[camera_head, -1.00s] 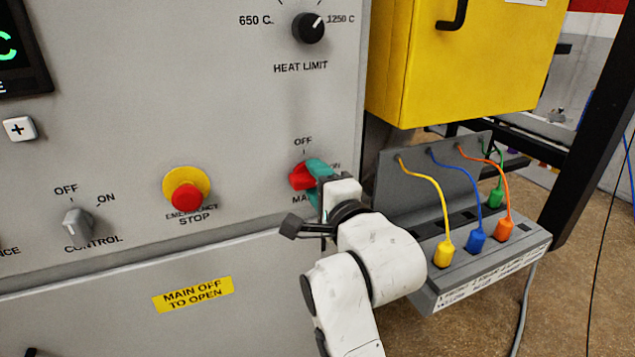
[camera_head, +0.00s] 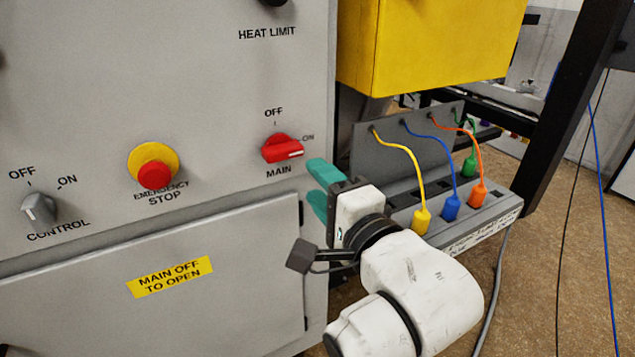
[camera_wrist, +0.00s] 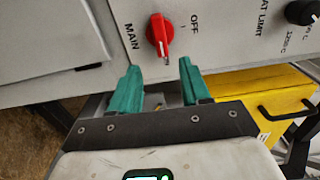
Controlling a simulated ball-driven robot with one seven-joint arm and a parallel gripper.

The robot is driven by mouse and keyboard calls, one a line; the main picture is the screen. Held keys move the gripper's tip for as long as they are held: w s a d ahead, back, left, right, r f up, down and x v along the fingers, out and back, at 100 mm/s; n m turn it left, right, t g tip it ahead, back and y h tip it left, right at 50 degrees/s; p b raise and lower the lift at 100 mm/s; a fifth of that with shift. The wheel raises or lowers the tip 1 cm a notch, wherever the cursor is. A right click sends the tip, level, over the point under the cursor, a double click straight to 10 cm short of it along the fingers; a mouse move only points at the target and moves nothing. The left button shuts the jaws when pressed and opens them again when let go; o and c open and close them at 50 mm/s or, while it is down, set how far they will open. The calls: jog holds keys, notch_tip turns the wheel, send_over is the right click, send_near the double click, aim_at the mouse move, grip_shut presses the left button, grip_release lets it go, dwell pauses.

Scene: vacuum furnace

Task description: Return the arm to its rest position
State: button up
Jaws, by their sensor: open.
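My gripper (camera_head: 320,188) is open and empty, with two teal fingers, just right of and below the red MAIN switch (camera_head: 283,149) in the head view. The fingers are apart from the switch. The switch handle lies sideways, its white mark toward ON. In the wrist view the red switch (camera_wrist: 160,34) shows beyond and between the teal fingertips of my gripper (camera_wrist: 159,70), with clear space between. My white arm reaches in from the bottom of the head view.
A socket strip (camera_head: 485,222) with yellow, blue, orange and green plugs stands close right of my gripper. A yellow box (camera_head: 430,45) hangs above. The emergency stop (camera_head: 154,170) and CONTROL knob (camera_head: 39,209) are on the grey panel (camera_head: 215,60) at left. Floor shows at right.

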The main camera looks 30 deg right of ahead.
dwell(0.3)
jog(key=s+d+f+n+g, duration=0.2)
jog(key=s+f+n+g, duration=0.1)
jog(key=f, duration=0.4)
jog(key=s+d+f+n+g+h+p, duration=0.1)
jog(key=s+d+f+n+g, duration=0.15)
jog(key=f, duration=0.55)
jog(key=s+d+f+n+g, duration=0.1)
jog(key=s+f+n+g, duration=0.15)
jog(key=f, duration=0.45)
jog(key=s+f+n+g, duration=0.4)
jog(key=s+f, duration=0.3)
jog(key=s, duration=0.3)
jog(key=s+d+f+n+g, duration=0.1)
jog(key=s+f+n+g, duration=0.4)
jog(key=s+f, duration=0.3)
jog(key=shift+s+d+f+n+y+p, duration=0.2)
jog(key=shift+s+n+y+p, duration=0.25)
jog(key=shift+s, duration=0.65)
